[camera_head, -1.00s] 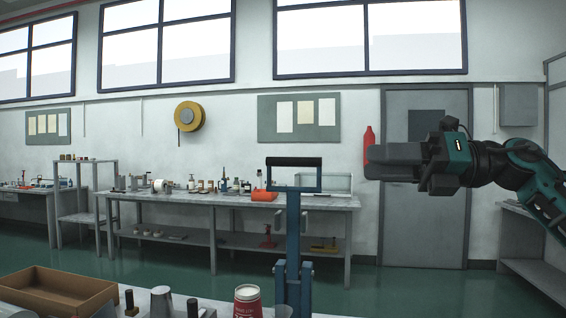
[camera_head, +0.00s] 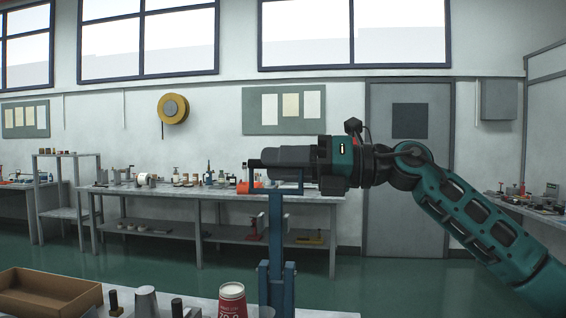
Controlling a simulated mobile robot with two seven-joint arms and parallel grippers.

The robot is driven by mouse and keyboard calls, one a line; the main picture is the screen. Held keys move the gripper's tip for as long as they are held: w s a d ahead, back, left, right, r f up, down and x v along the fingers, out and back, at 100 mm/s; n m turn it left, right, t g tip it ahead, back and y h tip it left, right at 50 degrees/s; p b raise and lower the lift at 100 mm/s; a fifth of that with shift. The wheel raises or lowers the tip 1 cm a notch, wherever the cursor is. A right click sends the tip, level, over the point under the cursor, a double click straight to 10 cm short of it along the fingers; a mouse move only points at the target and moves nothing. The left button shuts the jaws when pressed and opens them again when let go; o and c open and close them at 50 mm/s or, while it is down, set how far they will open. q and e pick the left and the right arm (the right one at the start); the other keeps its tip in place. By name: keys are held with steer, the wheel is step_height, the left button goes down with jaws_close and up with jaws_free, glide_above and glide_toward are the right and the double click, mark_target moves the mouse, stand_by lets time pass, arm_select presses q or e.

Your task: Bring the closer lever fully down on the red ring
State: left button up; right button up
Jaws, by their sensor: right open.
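The closer's blue lever (camera_head: 276,228) stands upright at the near bench's front, with its linkage at the bottom of the view. Its top frame and black handle are mostly hidden by my right gripper (camera_head: 275,157). That gripper is open, comes in level from the right and overlaps the handle. I cannot tell whether the handle is between the fingers or behind them. A red cup (camera_head: 232,299) with a white top stands just left of the lever base. No red ring shows. My left gripper is out of view.
On the near bench, a cardboard tray (camera_head: 50,309) lies at the left, with a grey cup (camera_head: 146,301) and small black-topped pieces beside it. A cluttered workbench (camera_head: 215,197) stands well behind. The air left of the lever is clear.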

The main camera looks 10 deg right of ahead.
jaws_close()
stand_by(0.3)
stand_by(0.4)
